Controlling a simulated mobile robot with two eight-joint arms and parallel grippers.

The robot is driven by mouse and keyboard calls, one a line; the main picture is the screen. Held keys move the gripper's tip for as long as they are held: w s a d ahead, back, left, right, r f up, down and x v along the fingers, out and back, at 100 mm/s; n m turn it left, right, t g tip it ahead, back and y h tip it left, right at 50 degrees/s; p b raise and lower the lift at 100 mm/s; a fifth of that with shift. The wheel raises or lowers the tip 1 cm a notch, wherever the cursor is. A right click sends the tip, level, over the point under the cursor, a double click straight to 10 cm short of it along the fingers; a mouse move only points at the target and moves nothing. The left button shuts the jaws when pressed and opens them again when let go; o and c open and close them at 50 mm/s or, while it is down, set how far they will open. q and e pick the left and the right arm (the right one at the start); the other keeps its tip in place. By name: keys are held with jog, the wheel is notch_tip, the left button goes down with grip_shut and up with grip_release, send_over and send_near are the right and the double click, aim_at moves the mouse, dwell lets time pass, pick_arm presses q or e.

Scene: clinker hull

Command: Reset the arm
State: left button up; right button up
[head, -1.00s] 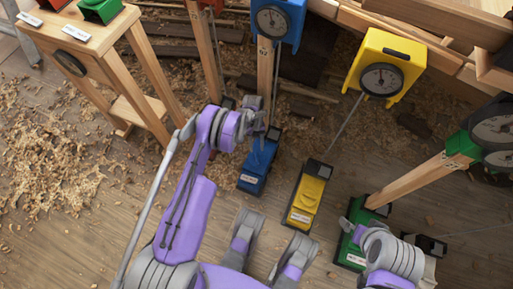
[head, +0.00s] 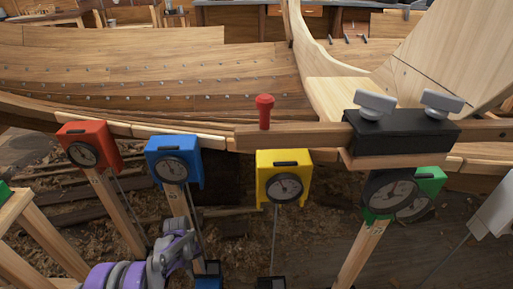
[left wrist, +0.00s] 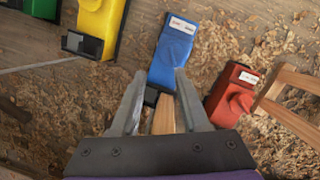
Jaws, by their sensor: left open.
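My left arm (head: 125,272) comes in at the bottom left in the head view, with its gripper (head: 178,252) low beside the blue gauge's post. In the left wrist view the gripper (left wrist: 158,100) is open, with nothing held between its fingers. A blue foot block (left wrist: 172,50) lies beyond the fingertips, and a wooden post (left wrist: 165,118) shows between the fingers. I cannot tell whether the fingers touch either. My right gripper does not show.
Red (head: 88,145), blue (head: 174,160), yellow (head: 283,177) and green (head: 430,182) gauge boxes stand along the plank hull (head: 150,75). A red peg (head: 264,110) and a black clamp block (head: 400,132) sit on the rail. A wooden stand (head: 30,240) is at lower left.

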pick_arm(q)
jog(key=s+d+r+m+t+y, duration=0.1)
jog(key=s+r+t, duration=0.1)
jog(key=s+r, duration=0.5)
jog(key=s+d+r+m+t, duration=0.1)
jog(key=s+d+r+m, duration=0.15)
jog(key=r, duration=0.85)
jog(key=s+r+m+t, duration=0.2)
jog(key=s+r+t, duration=0.1)
jog(key=s, duration=1.4)
notch_tip(320, 180, up, 27)
jog(key=w+t+p, duration=0.1)
jog(key=p, duration=2.3)
jog(key=shift+w+d+r+y, duration=0.15)
jog(key=shift+w+d+y, duration=0.1)
jog(key=shift+w+y, duration=0.15)
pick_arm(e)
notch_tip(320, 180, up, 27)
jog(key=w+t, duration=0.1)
pick_arm(q)
jog(key=shift+s, duration=0.15)
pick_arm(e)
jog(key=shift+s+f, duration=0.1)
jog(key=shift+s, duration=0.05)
